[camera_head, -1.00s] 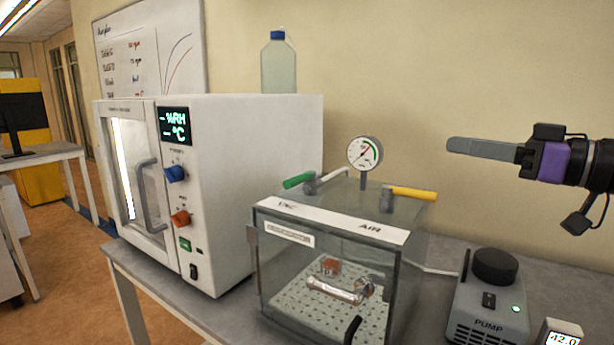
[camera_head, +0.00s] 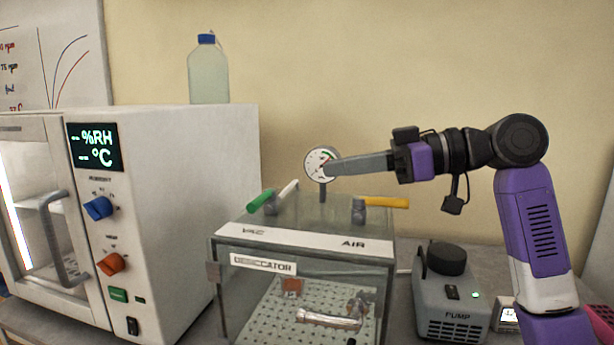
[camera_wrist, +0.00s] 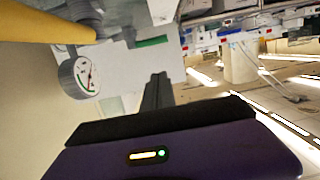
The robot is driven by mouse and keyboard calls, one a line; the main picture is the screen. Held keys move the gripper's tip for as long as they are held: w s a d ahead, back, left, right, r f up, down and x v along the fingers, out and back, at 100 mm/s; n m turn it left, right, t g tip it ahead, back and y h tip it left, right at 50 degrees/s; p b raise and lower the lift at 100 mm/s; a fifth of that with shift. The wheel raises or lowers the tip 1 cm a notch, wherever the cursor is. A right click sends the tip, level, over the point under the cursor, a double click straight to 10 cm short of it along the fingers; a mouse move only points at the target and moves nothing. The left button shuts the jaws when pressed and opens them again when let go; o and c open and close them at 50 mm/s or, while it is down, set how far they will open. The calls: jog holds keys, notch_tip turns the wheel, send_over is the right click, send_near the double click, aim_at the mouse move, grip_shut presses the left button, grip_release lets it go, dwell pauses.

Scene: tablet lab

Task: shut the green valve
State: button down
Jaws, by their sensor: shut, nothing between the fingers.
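The green valve handle (camera_head: 261,201) sits at the left of the desiccator's lid, on the side marked VAC, beside a white tube. It points toward the front left. In the wrist view a green handle (camera_wrist: 152,42) shows beyond the fingers. The glass desiccator (camera_head: 304,241) stands on the bench. A yellow valve handle (camera_head: 386,202) is on the AIR side. My gripper (camera_head: 328,168) is shut and empty, held above the lid, to the right of the green handle. In the head view its tip overlaps the gauge (camera_head: 317,158); I cannot tell whether they touch.
A white humidity chamber (camera_head: 180,190) stands to the left, with a blue-capped bottle (camera_head: 208,75) on top. A pump (camera_head: 455,300) stands right of the desiccator. The gauge and yellow handle are close to my gripper.

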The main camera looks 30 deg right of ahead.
jog(key=p, duration=0.1)
send_near(262, 201)
jog(key=w+a+r, duration=0.3)
jog(key=shift+w+a+f+p, duration=0.15)
jog(key=shift+w+a+f, duration=0.15)
jog(key=shift+a+f, duration=0.2)
jog(key=shift+w+a+f+p, duration=0.15)
jog(key=shift+w+a+f, duration=0.2)
jog(key=shift+f, duration=0.25)
jog(key=shift+w+a+f, duration=0.15)
jog(key=shift+a+f, duration=0.1)
jog(key=shift+f, duration=0.25)
jog(key=shift+a, duration=0.15)
